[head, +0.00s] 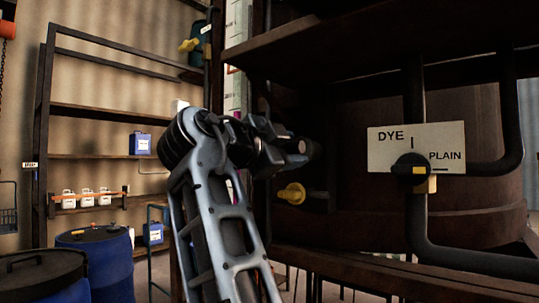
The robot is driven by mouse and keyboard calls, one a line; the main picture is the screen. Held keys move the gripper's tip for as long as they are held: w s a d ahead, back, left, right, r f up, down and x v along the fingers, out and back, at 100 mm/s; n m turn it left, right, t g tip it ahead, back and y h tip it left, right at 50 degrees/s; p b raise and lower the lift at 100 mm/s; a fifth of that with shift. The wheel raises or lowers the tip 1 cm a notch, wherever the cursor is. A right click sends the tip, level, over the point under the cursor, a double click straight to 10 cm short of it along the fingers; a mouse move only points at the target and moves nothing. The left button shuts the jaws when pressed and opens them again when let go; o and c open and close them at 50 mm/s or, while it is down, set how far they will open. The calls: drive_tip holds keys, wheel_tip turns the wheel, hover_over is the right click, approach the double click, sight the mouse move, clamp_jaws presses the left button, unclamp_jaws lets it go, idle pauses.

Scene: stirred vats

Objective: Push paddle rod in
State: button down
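My arm rises through the middle of the head view, and my gripper (297,152) points away to the right, against the dark wooden vat (470,218). Its fingers are small and dark there, so I cannot see whether they are open or shut. A yellow knob (292,193) on a short dark stem sticks out from the vat side, a little below my gripper and apart from it. I cannot tell whether this is the paddle rod. No other rod shows clearly; my arm and the dark shade hide part of the vat side.
A sign reading DYE and PLAIN (440,140) has a valve knob (411,169) and black pipes at right. A wooden ledge (390,32) overhangs the vat. Blue drums (105,262) stand at lower left before a shelf rack (95,108) with small containers.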

drive_tip(key=shift+w+d, duration=0.3)
drive_tip(key=shift+w, duration=0.1)
drive_tip(key=c, duration=0.6)
unclamp_jaws()
drive_tip(key=b+v, duration=0.1)
drive_tip(key=v, duration=0.6)
drive_tip(key=shift+s+a, duration=0.15)
drive_tip(key=shift+s, duration=0.1)
drive_tip(key=shift+a, duration=0.1)
